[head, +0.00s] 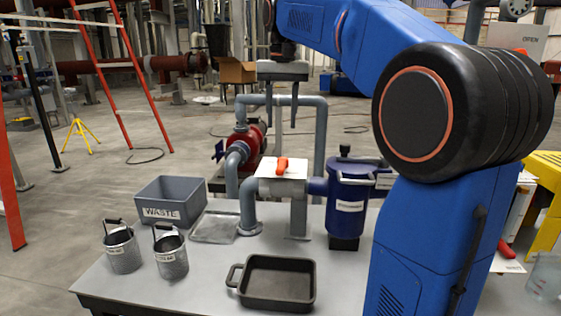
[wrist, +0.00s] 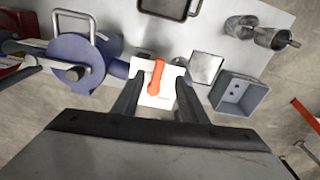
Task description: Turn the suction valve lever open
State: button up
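An orange-red valve lever (head: 282,165) sits on a white plate (head: 296,172) above the grey pipework, left of the blue filter vessel (head: 349,200). In the wrist view the lever (wrist: 156,76) lies lengthwise up and down the picture, on the white plate (wrist: 145,99). The plate's small print is unreadable. My gripper (head: 281,122) points down above the lever, with a clear gap below its fingertips in the head view. In the wrist view its two fingers (wrist: 158,82) stand apart, one either side of the lever. Nothing is held.
The table holds a grey WASTE bin (head: 170,203), two metal buckets (head: 122,248), a shallow clear tray (head: 214,228) and a black pan (head: 277,282). The vessel's top handle (head: 345,151) rises near the lever. Another red handle (head: 506,249) lies at right, beyond my arm.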

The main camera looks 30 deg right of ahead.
notch_tip(320, 180, up, 2)
jog(key=m, duration=0.1)
send_over(281, 165)
jog(key=shift+g, duration=0.4)
notch_tip(281, 165, down, 17)
dwell(0.4)
grip_shut()
